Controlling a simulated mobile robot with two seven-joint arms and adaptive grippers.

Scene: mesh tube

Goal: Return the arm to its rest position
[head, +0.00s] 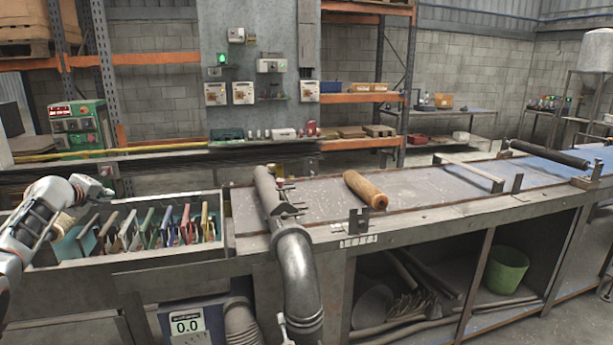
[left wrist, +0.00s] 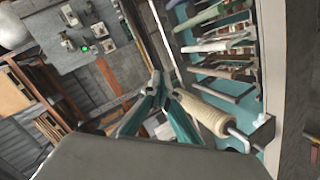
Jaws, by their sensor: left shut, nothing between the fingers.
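My left arm (head: 35,225) comes in at the left edge of the head view. Its gripper (head: 90,188) is above the left end of a grey bin of coloured plates. In the left wrist view the two greenish fingers (left wrist: 163,88) meet at their tips, shut with nothing between them. A beige ribbed roll (left wrist: 200,112) on a metal rod shows just beyond the right finger in that view; whether they touch cannot be told. In the head view a beige piece (head: 62,222) shows beside the arm, partly hidden. My right gripper is not seen.
The grey bin (head: 228,240) holds several upright coloured plates. A grey elbow duct (head: 295,262) rises at the bench's left part. A brown roll (head: 366,190) lies on the bench (head: 320,212). A black roller (head: 548,154) lies farther right. The bench top between is mostly clear.

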